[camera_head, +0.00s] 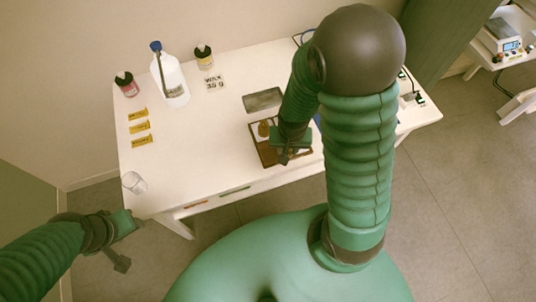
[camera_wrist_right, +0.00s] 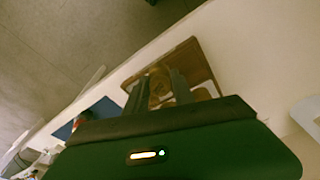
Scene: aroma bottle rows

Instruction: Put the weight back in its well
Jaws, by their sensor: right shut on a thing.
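A brown wooden weight block (camera_head: 268,154) lies near the front edge of the white table, and it also shows in the wrist view (camera_wrist_right: 196,62). A brass weight (camera_head: 263,128) shows at its left part in the head view. My right gripper (camera_head: 287,152) is over the block. In the wrist view its two fingers (camera_wrist_right: 157,92) are shut on a brass weight (camera_wrist_right: 158,86), at or just above the block. I cannot tell whether the weight touches a well. My left gripper (camera_head: 124,240) is open and empty, off the table's front left corner.
A grey slab (camera_head: 262,99) lies behind the block. A glass beaker (camera_head: 134,183) stands at the front left corner. A white bottle (camera_head: 170,78), small jars (camera_head: 127,84) and yellow labels (camera_head: 139,127) are at the left. A blue mat (camera_wrist_right: 88,118) lies beside the block.

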